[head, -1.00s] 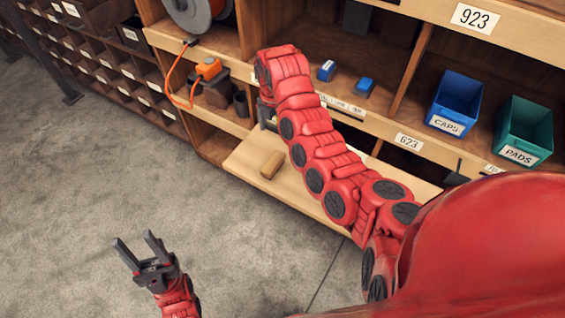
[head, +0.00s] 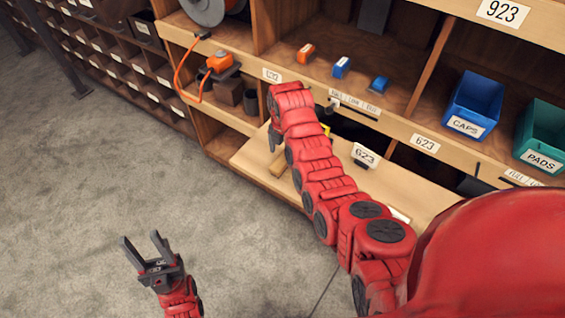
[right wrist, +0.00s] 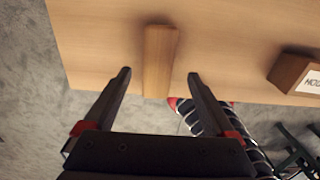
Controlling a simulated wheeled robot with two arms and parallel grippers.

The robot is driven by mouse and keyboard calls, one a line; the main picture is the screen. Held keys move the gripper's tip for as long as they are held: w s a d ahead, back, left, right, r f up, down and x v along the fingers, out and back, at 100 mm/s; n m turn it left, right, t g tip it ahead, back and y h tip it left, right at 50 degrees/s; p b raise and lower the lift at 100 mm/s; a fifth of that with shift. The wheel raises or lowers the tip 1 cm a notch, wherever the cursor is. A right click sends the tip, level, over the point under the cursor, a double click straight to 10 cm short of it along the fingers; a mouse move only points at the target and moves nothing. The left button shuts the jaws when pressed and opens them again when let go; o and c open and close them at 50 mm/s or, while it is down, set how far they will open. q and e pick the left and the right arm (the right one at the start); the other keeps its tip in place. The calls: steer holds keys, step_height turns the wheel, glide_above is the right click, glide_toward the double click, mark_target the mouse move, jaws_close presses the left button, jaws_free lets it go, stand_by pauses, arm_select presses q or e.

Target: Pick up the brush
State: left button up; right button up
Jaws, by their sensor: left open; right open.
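A plain wooden block-shaped piece, which I take to be the brush (right wrist: 160,62), lies on the light wooden pull-out board (head: 240,160), its near end at the board's edge. No bristles show. In the head view the brush (head: 279,163) is partly hidden by my right arm. My right gripper (right wrist: 159,74) is open, with its fingertips apart on either side of the brush in the picture; I cannot tell the height between them. In the head view the right gripper (head: 273,138) points down at the board. My left gripper (head: 147,247) is open and empty over the floor.
A small labelled block (right wrist: 297,73) stands on the board to the brush's right. Shelves above hold a blue bin (head: 473,103), a green bin (head: 541,137) and small blue and orange items. An orange device with a cable (head: 219,62) sits left. The floor is clear.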

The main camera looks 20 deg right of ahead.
mark_target(282, 159)
steer(key=shift+f+p, duration=0.25)
steer(key=shift+p, duration=0.15)
step_height(282, 159, down, 2)
steer(key=shift+w+a+p, duration=0.1)
steer(key=shift+p, duration=0.25)
steer(key=shift+f, duration=1.05)
jaws_close()
